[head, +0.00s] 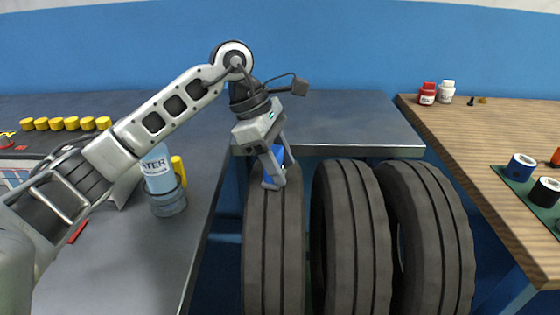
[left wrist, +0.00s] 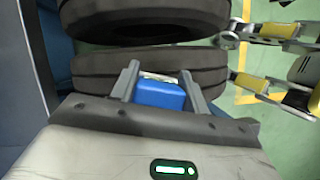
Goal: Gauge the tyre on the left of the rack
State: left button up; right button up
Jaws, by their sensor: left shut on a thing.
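Three dark tyres stand upright side by side in the head view. The leftmost tyre (head: 272,250) is below my left gripper (head: 273,171). The gripper points down and is shut on a small blue gauge (head: 278,154), mostly hidden by the fingers in the head view. In the left wrist view the blue gauge (left wrist: 160,95) sits between both fingers, with a pale part at its far end. It is close to the tread of a tyre (left wrist: 150,66); I cannot tell whether it touches. The rack itself is hidden.
A grey bench (head: 340,120) stands behind the tyres. The left bench holds a water bottle (head: 158,173), a yellow cylinder (head: 178,170) and several yellow caps (head: 72,123). A wooden table (head: 480,150) at right holds a red jar (head: 427,93), a white jar (head: 446,91) and rolls (head: 521,167).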

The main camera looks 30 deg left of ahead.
aim_at(280, 152)
pick_arm(q)
jog(key=shift+f, duration=0.1)
dwell(0.3)
jog(key=shift+r+p, duration=2.5)
jog(key=shift+r, duration=1.1)
